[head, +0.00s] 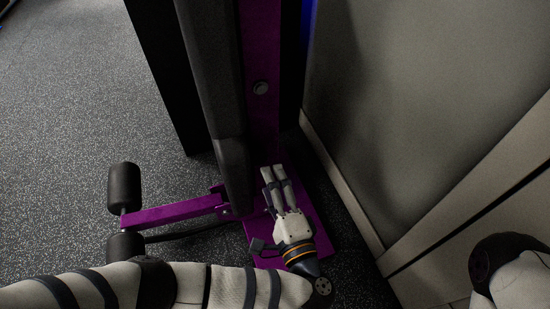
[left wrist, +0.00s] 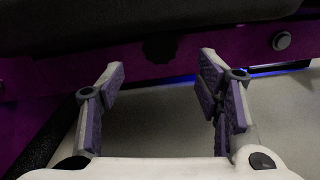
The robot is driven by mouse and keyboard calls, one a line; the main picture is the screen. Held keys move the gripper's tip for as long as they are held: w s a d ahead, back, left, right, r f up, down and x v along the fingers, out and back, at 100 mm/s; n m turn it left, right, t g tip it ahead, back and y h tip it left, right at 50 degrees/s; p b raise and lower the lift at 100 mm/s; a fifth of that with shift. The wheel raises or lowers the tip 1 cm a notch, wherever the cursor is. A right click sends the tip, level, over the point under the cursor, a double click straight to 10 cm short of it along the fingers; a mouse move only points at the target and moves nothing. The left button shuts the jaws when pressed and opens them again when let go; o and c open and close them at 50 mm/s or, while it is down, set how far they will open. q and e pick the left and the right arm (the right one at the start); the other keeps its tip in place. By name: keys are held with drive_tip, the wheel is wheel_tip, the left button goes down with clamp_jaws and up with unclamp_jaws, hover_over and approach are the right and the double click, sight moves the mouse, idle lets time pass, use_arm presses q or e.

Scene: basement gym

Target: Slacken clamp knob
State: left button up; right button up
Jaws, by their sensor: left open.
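A dark, scalloped clamp knob (left wrist: 160,48) sits on the purple frame (left wrist: 205,46) in the left wrist view. It lies beyond and between the fingertips of my open left gripper (left wrist: 161,75), with nothing held between the fingers. In the head view my left gripper (head: 273,172) reaches up beside the foot of the purple upright (head: 262,125). I cannot make out the knob in the head view. Whether the fingertips touch the frame cannot be told. My right gripper is out of view.
A purple arm with black foam rollers (head: 124,188) sticks out to the left. A long dark pad (head: 212,70) runs along the upright. A grey wall (head: 420,110) stands close on the right. Speckled floor (head: 70,100) is clear at the left.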

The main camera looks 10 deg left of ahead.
sight(261, 160)
use_arm(q)
drive_tip(key=b+x, duration=0.1)
drive_tip(key=x, duration=0.6)
drive_tip(key=shift+c, duration=0.6)
